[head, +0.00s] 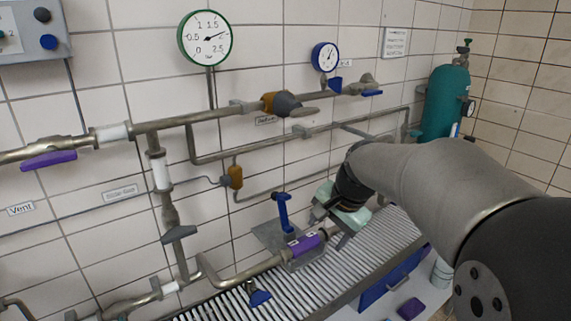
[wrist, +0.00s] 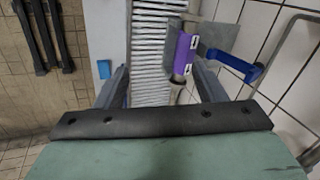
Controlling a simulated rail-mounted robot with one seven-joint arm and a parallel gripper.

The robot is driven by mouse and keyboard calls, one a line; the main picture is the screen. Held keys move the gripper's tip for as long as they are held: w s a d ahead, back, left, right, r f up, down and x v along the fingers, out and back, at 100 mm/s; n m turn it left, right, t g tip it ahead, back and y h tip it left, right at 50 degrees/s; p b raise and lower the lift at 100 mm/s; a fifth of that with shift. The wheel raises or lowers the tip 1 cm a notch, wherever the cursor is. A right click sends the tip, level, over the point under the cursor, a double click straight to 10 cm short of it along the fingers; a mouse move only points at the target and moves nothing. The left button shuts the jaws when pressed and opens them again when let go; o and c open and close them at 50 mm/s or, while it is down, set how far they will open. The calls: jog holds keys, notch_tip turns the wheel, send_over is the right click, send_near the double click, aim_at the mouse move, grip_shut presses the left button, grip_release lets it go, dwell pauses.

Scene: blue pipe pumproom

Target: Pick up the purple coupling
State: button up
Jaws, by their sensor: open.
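The purple coupling (head: 305,244) sits at the end of a metal pipe above the ribbed grating, beside an upright blue lever. In the wrist view the purple coupling (wrist: 184,55) shows right of centre, by the right finger's tip. My gripper (head: 329,232) is open, just to the right of the coupling in the head view and close to it. I cannot tell whether a finger touches the coupling.
The blue lever (head: 283,210) on a grey plate stands close to the coupling; in the wrist view the lever (wrist: 235,65) is to its right. The grating (head: 230,304) runs below. A purple block (head: 411,309) lies at the lower right. Pipes and gauges line the tiled wall.

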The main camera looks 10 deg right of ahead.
jog(key=s+a+f+n+g+h, duration=0.1)
jog(key=s+f+n, duration=0.4)
jog(key=s, duration=0.6)
jog(key=s+a+f+n+g+h, duration=0.1)
jog(key=s+f+n, duration=0.4)
jog(key=s, duration=0.7)
jog(key=shift+a+g, duration=0.25)
jog(key=shift+g, duration=0.35)
jog(key=shift+s, duration=0.1)
